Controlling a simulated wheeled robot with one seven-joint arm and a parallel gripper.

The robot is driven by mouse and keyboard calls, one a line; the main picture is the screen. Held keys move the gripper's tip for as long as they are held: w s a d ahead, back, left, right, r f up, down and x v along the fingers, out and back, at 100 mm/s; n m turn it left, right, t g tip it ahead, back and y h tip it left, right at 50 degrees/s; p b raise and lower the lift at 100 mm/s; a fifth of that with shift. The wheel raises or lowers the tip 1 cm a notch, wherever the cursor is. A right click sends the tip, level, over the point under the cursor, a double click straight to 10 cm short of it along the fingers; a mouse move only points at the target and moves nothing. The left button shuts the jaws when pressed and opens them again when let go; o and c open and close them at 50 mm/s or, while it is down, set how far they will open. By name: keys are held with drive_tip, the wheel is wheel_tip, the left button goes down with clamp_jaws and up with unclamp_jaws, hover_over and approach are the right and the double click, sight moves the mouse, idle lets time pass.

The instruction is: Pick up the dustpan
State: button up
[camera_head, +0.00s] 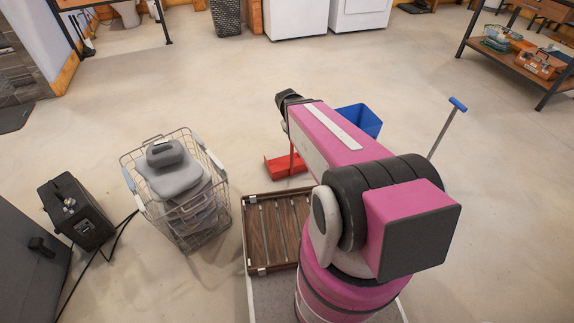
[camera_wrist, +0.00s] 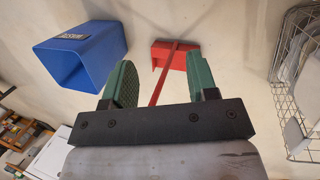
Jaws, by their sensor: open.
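The red dustpan (camera_head: 285,165) lies on the concrete floor ahead, partly hidden behind my arm in the head view. Its thin red upright handle shows beside my arm. In the wrist view the dustpan (camera_wrist: 180,54) is beyond my fingertips, and its handle runs down the picture between the two fingers. My gripper (camera_wrist: 161,75) is open, its two green fingers apart with the handle seen in the gap. The fingers do not appear to touch the handle; how deep it sits between them I cannot tell. My fingers do not show in the head view.
A blue bin (camera_head: 360,119) stands right of the dustpan. A wire basket (camera_head: 186,232) with grey items stands at left, beside a black case (camera_head: 74,210). A brown slatted crate (camera_head: 277,228) lies nearer. A blue-topped stick (camera_head: 448,128) rises at right. Open floor lies beyond.

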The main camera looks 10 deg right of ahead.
drive_tip(key=w+a+f+n+t+h, duration=0.2)
drive_tip(key=w+a+n+h, duration=0.2)
drive_tip(key=w+n+h, duration=0.5)
drive_tip(key=w+a+f+n+t+h, duration=0.25)
drive_tip(key=w+a+n+h, duration=0.35)
drive_tip(key=w, duration=0.5)
drive_tip(key=shift+n+y, duration=0.3)
drive_tip(key=shift+n, duration=0.3)
drive_tip(key=shift+w+d+f, duration=0.1)
drive_tip(key=shift+w+d, duration=0.3)
drive_tip(key=shift+d, duration=1.65)
drive_tip(key=shift+w+d, duration=0.45)
drive_tip(key=shift+d, duration=1.6)
drive_tip(key=shift+w+d+f, duration=0.1)
drive_tip(key=shift+w+d, duration=0.3)
drive_tip(key=shift+d, duration=1.65)
clamp_jaws()
